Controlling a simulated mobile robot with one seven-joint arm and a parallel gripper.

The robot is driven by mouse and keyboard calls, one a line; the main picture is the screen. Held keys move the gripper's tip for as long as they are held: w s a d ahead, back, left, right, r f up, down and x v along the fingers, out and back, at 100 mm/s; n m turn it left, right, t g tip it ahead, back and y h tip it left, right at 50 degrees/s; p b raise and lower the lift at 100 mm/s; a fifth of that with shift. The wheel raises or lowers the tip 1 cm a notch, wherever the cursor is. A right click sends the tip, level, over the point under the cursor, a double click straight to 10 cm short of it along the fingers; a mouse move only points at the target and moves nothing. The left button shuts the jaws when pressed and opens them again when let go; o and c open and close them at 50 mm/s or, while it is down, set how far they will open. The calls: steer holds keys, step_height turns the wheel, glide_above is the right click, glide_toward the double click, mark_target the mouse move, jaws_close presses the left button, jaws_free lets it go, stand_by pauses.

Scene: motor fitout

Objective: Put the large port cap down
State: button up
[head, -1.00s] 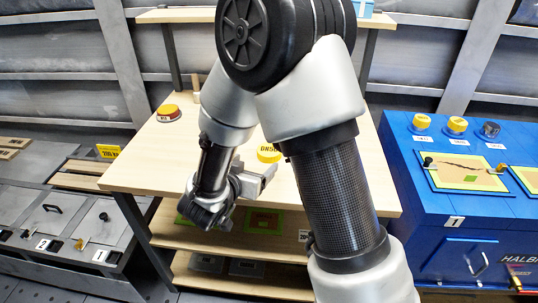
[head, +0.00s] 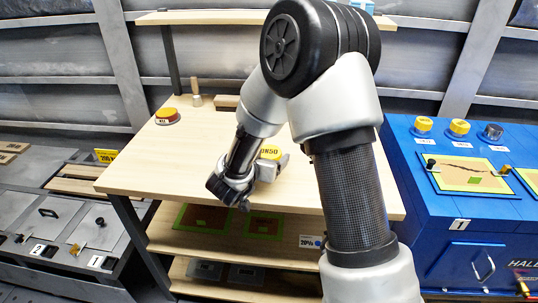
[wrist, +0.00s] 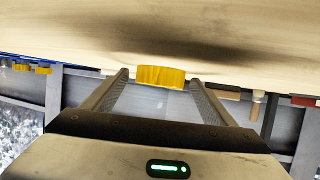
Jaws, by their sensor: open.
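The large port cap, a yellow round cap marked DN50 (head: 270,152), is at the wooden workbench top (head: 170,165), partly hidden by my arm and gripper. In the wrist view the yellow cap (wrist: 161,77) shows between the fingertips of my gripper (wrist: 160,86), against the pale wood surface, which fills the top of that picture. The jaws are open, with a visible gap on each side of the cap. In the head view my gripper (head: 280,166) is low over the bench, right beside the cap.
A red-and-yellow button (head: 167,115) and a small wooden peg (head: 196,90) stand at the bench's back left. A blue cabinet (head: 445,205) with two yellow caps and a dark one is at right. Grey drawers (head: 75,235) are at left. The bench's left part is clear.

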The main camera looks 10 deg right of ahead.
steer(key=c, duration=1.2)
